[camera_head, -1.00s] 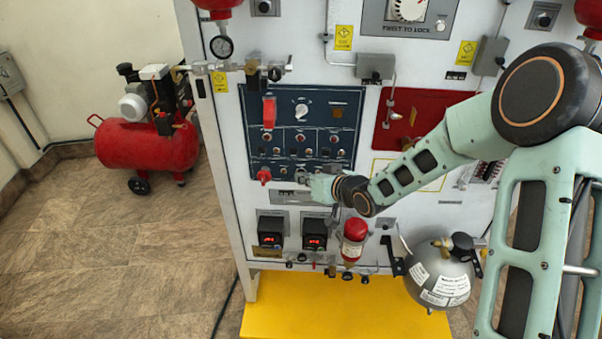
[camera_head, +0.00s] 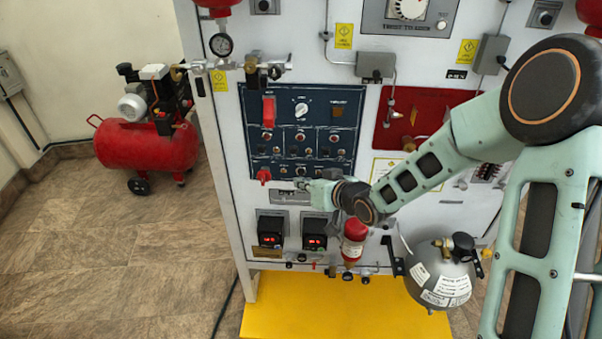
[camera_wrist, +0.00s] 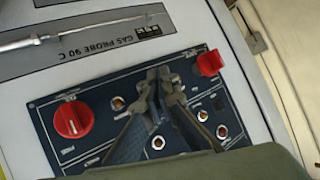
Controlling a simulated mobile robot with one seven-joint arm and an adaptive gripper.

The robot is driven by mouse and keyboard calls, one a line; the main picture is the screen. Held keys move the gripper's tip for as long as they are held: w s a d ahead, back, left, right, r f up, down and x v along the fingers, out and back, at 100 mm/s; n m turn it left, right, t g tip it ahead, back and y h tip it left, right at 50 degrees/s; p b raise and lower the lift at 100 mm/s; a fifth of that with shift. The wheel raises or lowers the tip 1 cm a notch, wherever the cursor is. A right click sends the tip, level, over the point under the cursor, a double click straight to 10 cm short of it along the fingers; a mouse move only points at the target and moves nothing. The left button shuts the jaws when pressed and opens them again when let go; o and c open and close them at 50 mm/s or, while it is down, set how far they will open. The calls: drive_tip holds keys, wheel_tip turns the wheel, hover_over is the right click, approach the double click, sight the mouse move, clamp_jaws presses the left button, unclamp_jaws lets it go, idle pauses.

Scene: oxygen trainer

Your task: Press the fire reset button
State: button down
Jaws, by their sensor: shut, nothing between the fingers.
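The dark blue control panel (camera_head: 343,108) carries several small round buttons and lamps in the head view. In the wrist view its lower part (camera_wrist: 95,92) shows upside down, with a red button (camera_wrist: 157,142), another red button (camera_wrist: 221,131) and an orange one (camera_wrist: 117,102). Their labels are too small to read, so I cannot tell which is the fire reset button. My gripper (camera_wrist: 160,76) is shut and empty in front of the panel, its tips between the buttons. In the head view my gripper (camera_head: 302,184) is at the panel's lower edge. Contact cannot be told.
A red knob (camera_wrist: 72,119) and a red lever (camera_wrist: 209,63) flank my fingers; the lever also shows in the head view (camera_head: 263,175). Below are two red-lit displays (camera_head: 314,242), a red bottle (camera_head: 354,240) and a grey sphere (camera_head: 440,275).

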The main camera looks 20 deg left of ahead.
drive_tip(key=shift+s+d+b, duration=0.2)
drive_tip(key=shift+s+d, duration=0.1)
drive_tip(key=shift+s, duration=0.75)
drive_tip(key=shift+s+d+b, duration=0.15)
drive_tip(key=shift+s+d, duration=0.1)
drive_tip(key=shift+s, duration=0.8)
